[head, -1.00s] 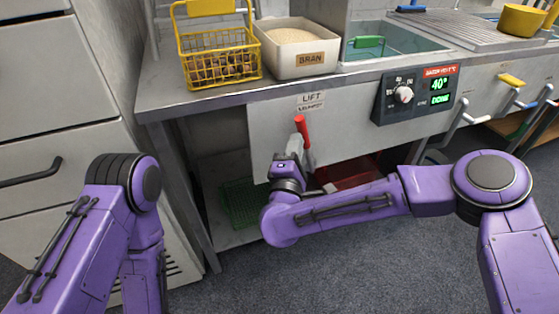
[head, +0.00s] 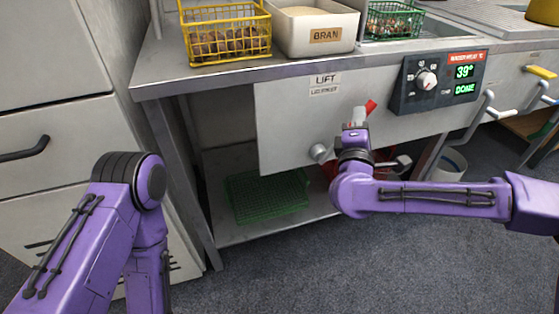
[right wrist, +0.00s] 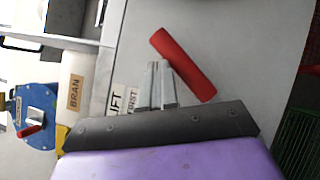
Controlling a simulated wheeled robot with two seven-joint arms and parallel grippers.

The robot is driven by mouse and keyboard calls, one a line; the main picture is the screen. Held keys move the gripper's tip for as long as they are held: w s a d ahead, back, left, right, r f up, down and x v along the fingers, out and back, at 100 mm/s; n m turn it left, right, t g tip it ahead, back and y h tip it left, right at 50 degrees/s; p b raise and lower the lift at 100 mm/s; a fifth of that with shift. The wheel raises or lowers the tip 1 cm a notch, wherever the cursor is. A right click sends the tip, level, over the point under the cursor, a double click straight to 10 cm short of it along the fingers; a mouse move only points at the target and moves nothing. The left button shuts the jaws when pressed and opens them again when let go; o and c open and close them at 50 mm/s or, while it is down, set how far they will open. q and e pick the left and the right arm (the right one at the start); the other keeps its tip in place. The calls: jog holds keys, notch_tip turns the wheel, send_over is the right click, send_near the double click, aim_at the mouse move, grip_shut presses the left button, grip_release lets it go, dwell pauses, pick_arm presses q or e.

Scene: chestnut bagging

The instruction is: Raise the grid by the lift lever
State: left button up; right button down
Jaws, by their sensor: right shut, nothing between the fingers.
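The lift lever's red handle (head: 370,106) leans right on the front panel, below and right of the LIFT label (head: 326,79). Its round metal pivot (head: 318,152) shows lower left. My right gripper (head: 358,120) is shut and empty beside the handle. In the right wrist view its closed fingers (right wrist: 160,86) lie next to the red handle (right wrist: 183,65); whether they touch is unclear. My left gripper is out of view.
A yellow basket of chestnuts (head: 228,42) and the BRAN tub (head: 322,40) stand on the counter. The control box (head: 437,82) is right of the lever. A green mesh tray (head: 266,194) lies on the lower shelf. A white bucket (head: 450,164) stands right of my arm.

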jog(key=shift+w+d+f+b, duration=0.2)
jog(key=shift+d+f+b, duration=0.15)
jog(key=shift+d, duration=0.1)
jog(key=shift+w+d+f+b, duration=0.2)
jog(key=shift+d+b, duration=0.1)
jog(key=shift+d, duration=0.15)
jog(key=shift+f, duration=0.1)
jog(key=s+a+r, duration=0.1)
jog(key=s+r, duration=0.2)
jog(key=s, duration=0.2)
jog(key=s+a+r+p, duration=0.1)
jog(key=s+r, duration=0.2)
jog(key=s, duration=0.3)
jog(key=shift+a+r, duration=0.35)
jog(key=shift+a, duration=0.05)
